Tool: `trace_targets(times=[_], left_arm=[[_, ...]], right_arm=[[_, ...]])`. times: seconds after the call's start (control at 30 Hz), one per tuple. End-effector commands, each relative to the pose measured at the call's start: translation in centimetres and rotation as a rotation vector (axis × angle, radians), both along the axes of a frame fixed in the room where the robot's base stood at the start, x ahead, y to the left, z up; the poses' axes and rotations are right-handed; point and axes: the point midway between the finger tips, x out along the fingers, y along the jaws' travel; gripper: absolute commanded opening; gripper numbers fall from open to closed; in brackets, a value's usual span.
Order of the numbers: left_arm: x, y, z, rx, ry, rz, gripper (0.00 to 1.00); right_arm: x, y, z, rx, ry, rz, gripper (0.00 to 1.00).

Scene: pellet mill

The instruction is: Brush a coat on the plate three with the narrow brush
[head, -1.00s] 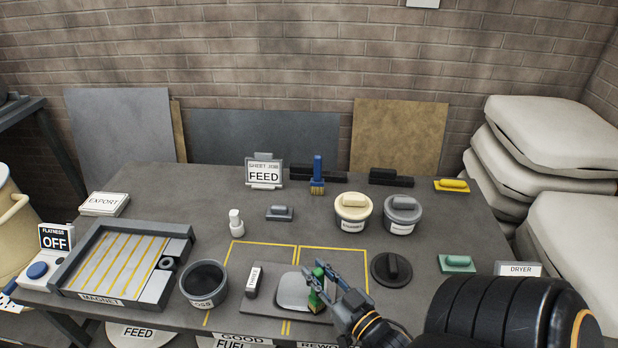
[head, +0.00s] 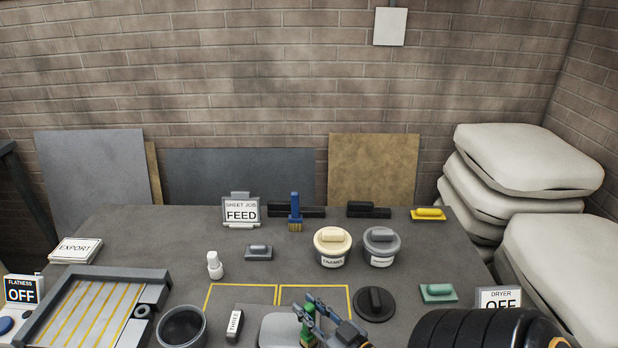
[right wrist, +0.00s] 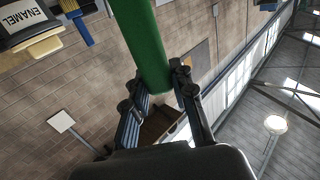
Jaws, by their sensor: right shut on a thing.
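Plate three is the light grey plate (head: 278,329) at the bottom edge of the head view, beside a dark block labelled THREE (head: 234,324). Its near part is cut off by the frame. My right gripper (head: 312,314) is over the plate's right side, shut on the green-handled brush (head: 307,332). In the right wrist view the green handle (right wrist: 148,45) runs between the fingers (right wrist: 160,95). The bristles are cut off in the head view, so I cannot tell whether they touch the plate. My left gripper is not in view.
A dark open pot (head: 182,327) stands left of the plate. A dark round lid (head: 374,304) lies to its right. The enamel tub (head: 332,248), a grey tub (head: 381,248) and a blue brush (head: 295,209) stand behind. A magnet tray (head: 152,275) is at left.

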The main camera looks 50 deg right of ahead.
Motion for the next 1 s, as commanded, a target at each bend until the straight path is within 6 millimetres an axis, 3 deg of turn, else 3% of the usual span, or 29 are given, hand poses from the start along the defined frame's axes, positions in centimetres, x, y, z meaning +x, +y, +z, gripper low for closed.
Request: trace_targets(times=[0.43,1.0], left_arm=[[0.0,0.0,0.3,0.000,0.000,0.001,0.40],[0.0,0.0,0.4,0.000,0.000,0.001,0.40]], right_arm=[[1.9,-2.3,0.1,0.000,-0.002,0.000,0.00],[2.3,-2.0,0.1,0.003,-0.001,-0.001,0.00]])
